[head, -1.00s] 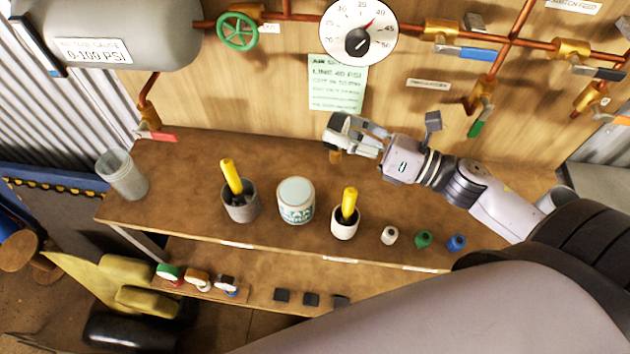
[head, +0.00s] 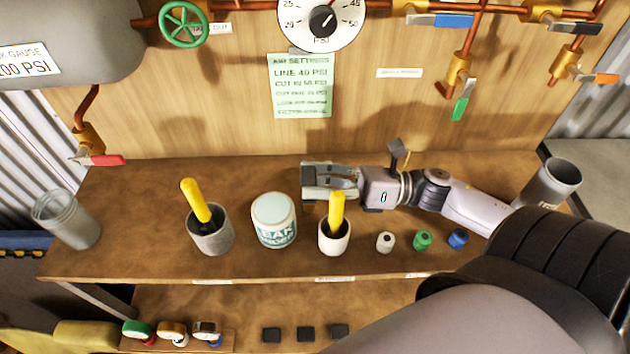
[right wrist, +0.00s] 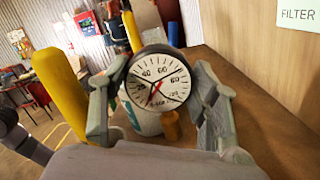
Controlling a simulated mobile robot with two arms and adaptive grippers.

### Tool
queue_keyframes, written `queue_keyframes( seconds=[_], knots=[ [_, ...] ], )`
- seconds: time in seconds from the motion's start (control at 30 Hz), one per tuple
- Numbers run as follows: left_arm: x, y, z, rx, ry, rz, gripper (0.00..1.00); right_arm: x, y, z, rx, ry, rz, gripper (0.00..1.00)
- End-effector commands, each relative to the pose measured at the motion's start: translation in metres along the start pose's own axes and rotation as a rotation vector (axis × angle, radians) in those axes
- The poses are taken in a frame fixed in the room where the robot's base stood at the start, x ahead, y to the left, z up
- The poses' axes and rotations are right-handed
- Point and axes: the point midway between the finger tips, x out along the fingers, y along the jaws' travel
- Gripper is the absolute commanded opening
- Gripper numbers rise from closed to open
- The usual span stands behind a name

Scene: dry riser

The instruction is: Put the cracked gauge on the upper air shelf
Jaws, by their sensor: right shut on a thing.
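The gauge (right wrist: 157,80) shows in the right wrist view, with a white dial, dark rim and brass stem. Thin dark lines cross its face; I cannot tell a crack from the needle for sure. My right gripper (head: 328,180) is shut on it, one finger on each side. In the head view the gauge is hidden by the gripper. The gripper is over the back of the upper wooden shelf (head: 120,230), behind the white cup and near the back wall. I cannot tell whether the gauge touches the shelf. My left gripper is not in view.
On the shelf stand a clear cup (head: 68,220), a grey cup (head: 210,232) and white cup (head: 334,238) with yellow-handled tools, a labelled can (head: 274,222), small bottles (head: 422,240) and a grey cylinder (head: 552,182). Pipes and valves line the wall above.

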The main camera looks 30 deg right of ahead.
Motion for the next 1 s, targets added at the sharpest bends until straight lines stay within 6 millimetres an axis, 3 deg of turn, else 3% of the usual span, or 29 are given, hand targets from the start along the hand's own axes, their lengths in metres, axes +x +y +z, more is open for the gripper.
queue_keyframes(
  seconds=[0.17,0.4,0.5,0.9,0.93,1.0],
  knots=[
    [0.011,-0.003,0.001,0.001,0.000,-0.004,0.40,-0.001,-0.008,-0.007,-0.002,0.000,0.001,0.15],
    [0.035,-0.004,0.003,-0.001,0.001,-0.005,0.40,-0.001,-0.044,0.010,-0.006,0.000,0.001,0.15],
    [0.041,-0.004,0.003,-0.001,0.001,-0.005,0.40,-0.002,-0.045,0.000,0.001,0.000,0.001,0.15],
    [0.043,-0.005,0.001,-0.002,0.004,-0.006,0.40,-0.002,-0.046,-0.002,0.000,-0.001,0.001,0.15],
    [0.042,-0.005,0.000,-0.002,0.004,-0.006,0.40,-0.002,-0.046,-0.002,0.001,0.000,0.000,0.57],
    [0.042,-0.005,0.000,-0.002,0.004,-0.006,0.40,-0.002,-0.046,-0.001,0.001,0.000,0.000,0.61]
  ],
)
